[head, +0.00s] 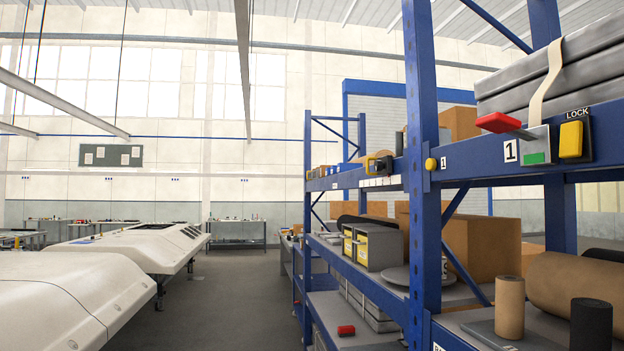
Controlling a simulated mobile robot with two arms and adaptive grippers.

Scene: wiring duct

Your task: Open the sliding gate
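No sliding gate can be made out for certain. A pale, ribbed panel in a blue frame (376,103) stands behind the shelving, partly hidden; I cannot tell if it is a gate. A red-handled lever (500,122) sticks out from a plate (534,148) with a green patch, beside a "1" label, on the blue shelf beam at right. A yellow block (571,139) under the word LOCK is to its right. Neither of my grippers is in view.
Blue shelving (424,190) fills the right side, loaded with cardboard boxes (480,246), rolls (510,306) and yellow-fronted bins (371,245). Large white bodies (135,245) stand at left. A clear floor aisle (230,295) runs between them towards a far workbench (236,225).

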